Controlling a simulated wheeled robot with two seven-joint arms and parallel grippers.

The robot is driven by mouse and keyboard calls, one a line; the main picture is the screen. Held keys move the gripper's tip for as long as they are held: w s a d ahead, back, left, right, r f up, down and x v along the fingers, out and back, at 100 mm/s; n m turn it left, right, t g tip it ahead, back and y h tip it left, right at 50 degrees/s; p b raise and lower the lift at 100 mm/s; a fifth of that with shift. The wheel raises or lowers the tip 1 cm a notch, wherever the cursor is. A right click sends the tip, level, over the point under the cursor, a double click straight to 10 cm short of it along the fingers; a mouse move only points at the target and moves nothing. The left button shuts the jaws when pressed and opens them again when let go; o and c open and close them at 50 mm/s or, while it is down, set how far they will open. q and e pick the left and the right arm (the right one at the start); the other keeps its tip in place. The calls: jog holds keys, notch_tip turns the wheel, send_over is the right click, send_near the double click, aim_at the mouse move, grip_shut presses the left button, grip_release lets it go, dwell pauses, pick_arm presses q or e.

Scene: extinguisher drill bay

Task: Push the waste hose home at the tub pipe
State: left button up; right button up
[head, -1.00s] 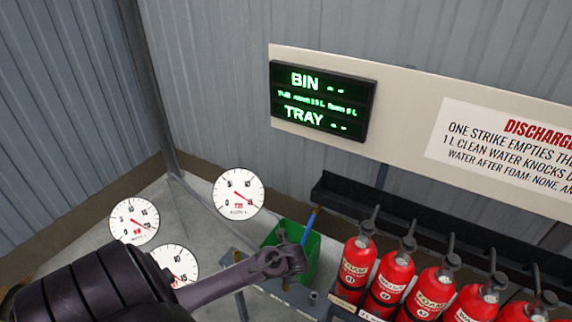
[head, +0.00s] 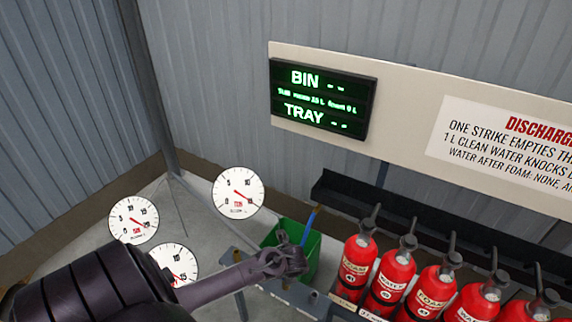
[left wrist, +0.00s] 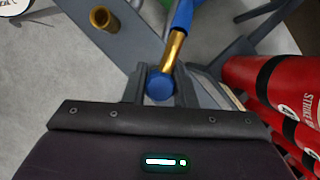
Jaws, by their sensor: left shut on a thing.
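My left gripper (left wrist: 160,88) is shut on a blue rounded piece (left wrist: 160,86), which shows between its fingers in the left wrist view. Just beyond it a brass tube (left wrist: 173,50) runs up to a blue hose (left wrist: 183,14). I cannot tell how far the tube and the blue piece are joined. A separate brass pipe stub (left wrist: 103,18) stands to the left, open end up. In the head view my left gripper (head: 292,261) is in front of the green tub (head: 312,262), and the blue hose (head: 310,218) rises behind it. My right gripper is not in view.
Several red extinguishers (head: 358,262) stand in a row right of the tub; they also show close by in the left wrist view (left wrist: 262,88). Round white gauges (head: 238,194) are on the left. A dark display (head: 322,100) hangs on the back wall.

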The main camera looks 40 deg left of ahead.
pick_arm(q)
jog(key=shift+f, duration=0.2)
jog(key=o, duration=1.1)
jog(key=shift+p+v, duration=0.5)
jog(key=shift+v, duration=3.45)
